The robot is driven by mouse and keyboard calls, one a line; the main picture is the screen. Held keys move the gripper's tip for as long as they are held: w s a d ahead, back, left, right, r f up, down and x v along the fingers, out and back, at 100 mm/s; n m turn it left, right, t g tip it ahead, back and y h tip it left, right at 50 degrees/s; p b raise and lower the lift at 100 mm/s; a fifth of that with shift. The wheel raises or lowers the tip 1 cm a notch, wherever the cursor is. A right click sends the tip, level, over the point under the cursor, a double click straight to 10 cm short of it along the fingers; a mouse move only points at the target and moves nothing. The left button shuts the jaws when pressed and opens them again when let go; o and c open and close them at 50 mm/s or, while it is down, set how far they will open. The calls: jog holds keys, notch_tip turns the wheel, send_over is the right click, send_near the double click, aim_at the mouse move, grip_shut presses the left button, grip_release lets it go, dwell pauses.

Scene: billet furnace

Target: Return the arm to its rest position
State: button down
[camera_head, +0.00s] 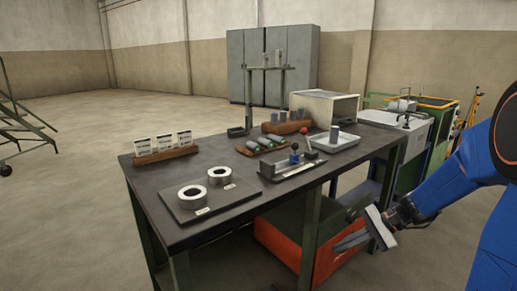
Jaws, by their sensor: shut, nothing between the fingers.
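My gripper (352,241) is at the lower right, at the end of my blue arm. It is off the front right side of the dark workbench (165,199), lower than the bench top and in front of the orange box under it. Its fingers are together, with nothing seen between them. My arm comes in from the right edge and hides part of what lies behind it.
The workbench carries two ring-shaped pieces (192,192), a card holder (165,156), a lever fixture (292,165), a tray (333,143) with a grey cylinder, and a furnace-like box (324,106). An orange box (286,245) stands underneath. Open floor lies left.

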jog(key=s+d+r+n+t+h, duration=0.1)
jog(key=s+r+n+h, duration=0.1)
jog(key=s, duration=0.6)
jog(key=s+d+r+n+t+h, duration=0.1)
jog(key=s+r+n+h, duration=0.2)
jog(key=s+n+h, duration=0.2)
jog(key=s+d+r+n+t+h, duration=0.1)
jog(key=s+r+n+h, duration=0.1)
jog(key=s, duration=0.9)
jog(key=shift+s+r+n+t+h, duration=0.2)
jog(key=shift+n+t+h, duration=0.35)
jog(key=shift+n, duration=0.75)
